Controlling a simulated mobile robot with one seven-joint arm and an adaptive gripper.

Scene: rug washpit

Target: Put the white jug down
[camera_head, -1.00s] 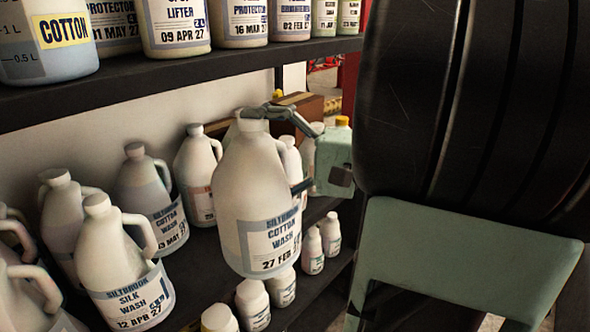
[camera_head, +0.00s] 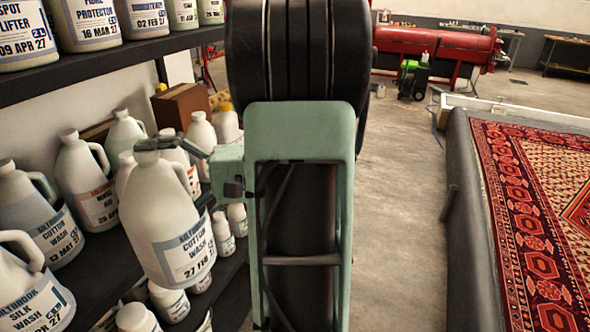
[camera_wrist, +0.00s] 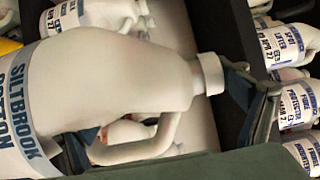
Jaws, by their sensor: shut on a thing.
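The white jug (camera_head: 165,220), labelled "Siltbrook Cotton Wash" and "27 FEB", is held in front of the shelf, tilted slightly. My gripper (camera_head: 190,178) is shut on it from the right side, with one finger up by the cap and another lower at the body. In the wrist view the jug (camera_wrist: 110,85) lies sideways across the picture, its cap toward a dark finger at the right. The handle side is partly hidden by my gripper in the head view. The jug's base appears clear of the shelf, though the gap is hard to judge.
At right is open floor (camera_head: 405,220) and a patterned rug (camera_head: 540,200) on a raised dark-edged bed.

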